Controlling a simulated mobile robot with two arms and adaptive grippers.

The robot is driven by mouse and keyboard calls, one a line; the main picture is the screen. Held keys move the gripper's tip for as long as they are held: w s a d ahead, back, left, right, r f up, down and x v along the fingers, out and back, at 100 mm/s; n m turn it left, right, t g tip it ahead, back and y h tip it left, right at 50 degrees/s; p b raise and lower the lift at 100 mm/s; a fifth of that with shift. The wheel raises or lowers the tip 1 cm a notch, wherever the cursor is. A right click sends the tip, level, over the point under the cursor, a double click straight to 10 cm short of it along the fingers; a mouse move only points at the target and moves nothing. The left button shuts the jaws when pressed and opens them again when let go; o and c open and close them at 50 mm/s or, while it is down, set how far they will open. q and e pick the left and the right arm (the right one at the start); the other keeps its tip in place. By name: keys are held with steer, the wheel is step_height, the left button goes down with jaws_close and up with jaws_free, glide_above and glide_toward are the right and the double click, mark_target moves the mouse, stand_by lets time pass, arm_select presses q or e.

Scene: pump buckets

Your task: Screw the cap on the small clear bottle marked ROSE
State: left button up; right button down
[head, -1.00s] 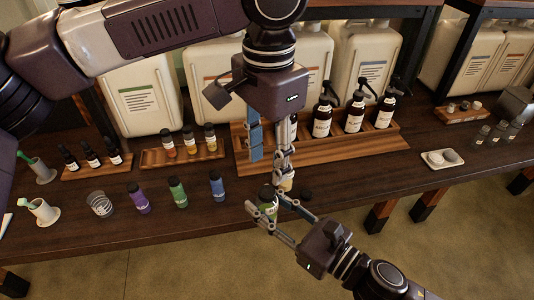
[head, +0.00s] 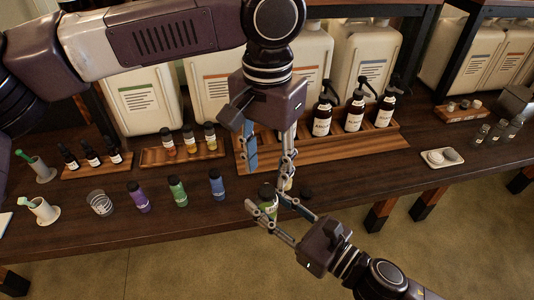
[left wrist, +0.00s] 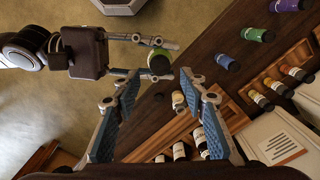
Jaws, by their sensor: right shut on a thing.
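My right gripper (head: 264,215) is shut on a small green-labelled bottle (head: 268,203) with a black top, upright at the table's front edge. The bottle's black top also shows in the left wrist view (left wrist: 159,61). My left gripper (head: 268,160) hangs above and behind this bottle. In the left wrist view its fingers (left wrist: 150,105) are wide apart with nothing between them. Several small clear bottles (head: 497,131) stand at the far right. No ROSE mark is readable, so I cannot tell which bottle bears it.
A small yellowish bottle (left wrist: 179,101) and a loose black cap (head: 306,192) are close behind the held bottle. Purple (head: 139,198), green (head: 177,191) and blue (head: 217,185) bottles stand left. A white dish (head: 442,158) and a wooden block with small pieces (head: 463,113) are right.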

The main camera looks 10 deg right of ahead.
mark_target(267, 190)
arm_select(q)
steer(key=shift+f, duration=2.7)
steer(key=shift+c, duration=0.3)
jaws_close()
steer(key=m, duration=0.8)
steer(key=shift+o, duration=0.6)
jaws_free()
